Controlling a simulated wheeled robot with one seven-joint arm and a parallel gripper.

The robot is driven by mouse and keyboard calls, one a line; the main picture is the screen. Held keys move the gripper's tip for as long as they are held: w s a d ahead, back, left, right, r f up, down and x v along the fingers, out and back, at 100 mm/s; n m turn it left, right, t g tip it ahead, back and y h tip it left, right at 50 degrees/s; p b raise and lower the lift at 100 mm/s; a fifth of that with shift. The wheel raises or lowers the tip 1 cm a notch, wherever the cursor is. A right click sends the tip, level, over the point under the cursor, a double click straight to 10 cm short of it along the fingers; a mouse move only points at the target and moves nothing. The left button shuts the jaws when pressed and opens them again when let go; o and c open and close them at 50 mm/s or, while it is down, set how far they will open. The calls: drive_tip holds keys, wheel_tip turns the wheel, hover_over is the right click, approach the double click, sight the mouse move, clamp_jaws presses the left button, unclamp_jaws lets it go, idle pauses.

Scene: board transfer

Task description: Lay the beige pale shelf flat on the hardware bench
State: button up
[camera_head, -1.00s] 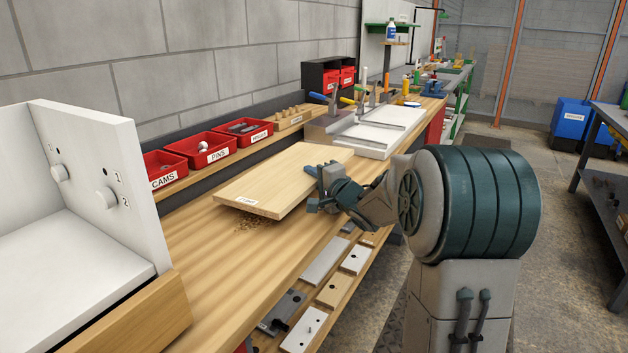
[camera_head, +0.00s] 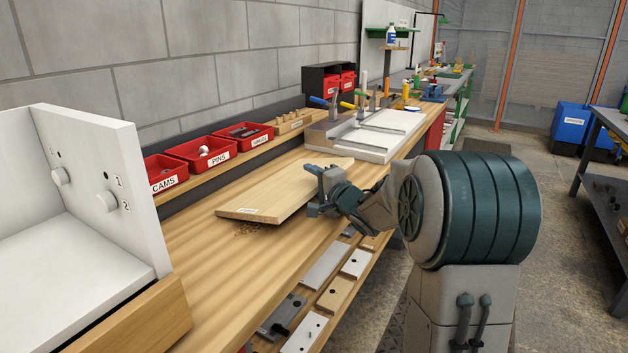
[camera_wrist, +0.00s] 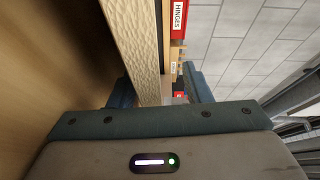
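The beige pale shelf (camera_head: 275,192) is over the wooden hardware bench (camera_head: 205,262), with a small label on its near end. My gripper (camera_head: 318,190) is at its right long edge. In the wrist view the shelf's edge (camera_wrist: 147,50) runs between the two fingers of my gripper (camera_wrist: 160,92). A gap shows between the shelf and the right finger; the left finger is by the shelf's underside. The fingers look open around the edge. The shelf looks slightly tilted, its gripper-side edge off the bench. Contact at its far side is hidden.
Red bins (camera_head: 220,147) stand on a ledge along the wall. A white cabinet piece (camera_head: 95,190) stands at the near left. A pale metal fixture (camera_head: 375,135) with clamps is beyond the shelf. Crumbs (camera_head: 255,229) lie by its near end.

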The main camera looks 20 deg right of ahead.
drive_tip(key=shift+s+f+g+p, duration=0.1)
drive_tip(key=shift+f+g+p, duration=0.4)
drive_tip(key=shift+f+p, duration=0.65)
drive_tip(key=p, duration=0.2)
drive_tip(key=g+p, duration=0.1)
drive_tip(key=p, duration=0.1)
drive_tip(key=shift+d+f+h, duration=0.15)
drive_tip(key=shift+f+h, duration=0.15)
drive_tip(key=shift+h, duration=0.1)
drive_tip(key=g+p, duration=0.1)
drive_tip(key=p, duration=0.6)
drive_tip(key=shift+d+r+g+h, duration=0.1)
drive_tip(key=shift+r+g+h, duration=0.05)
drive_tip(key=shift+g+h, duration=0.2)
